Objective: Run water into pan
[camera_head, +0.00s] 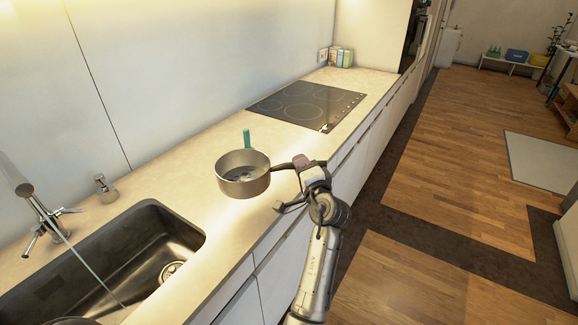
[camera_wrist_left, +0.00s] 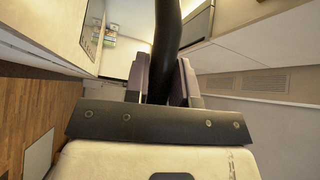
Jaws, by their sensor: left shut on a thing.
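A metal pan (camera_head: 243,183) with a dark handle is at the counter, to the right of the sink (camera_head: 187,222). My left gripper (camera_head: 300,166) is shut on the pan's handle, which runs up between its fingers in the left wrist view (camera_wrist_left: 167,45). I cannot tell whether the pan rests on the counter or hangs just above it. The tap (camera_head: 42,213) stands behind the sink at the left. A thin stream of water (camera_head: 86,264) runs from it into the sink, apart from the pan. My right gripper is not in view.
A black cooktop (camera_head: 306,104) lies farther along the counter (camera_head: 190,165). A small green object (camera_head: 247,139) stands just behind the pan. A small metal dispenser (camera_head: 105,189) stands behind the sink. A dark rounded thing at the bottom left edge is mostly cut off.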

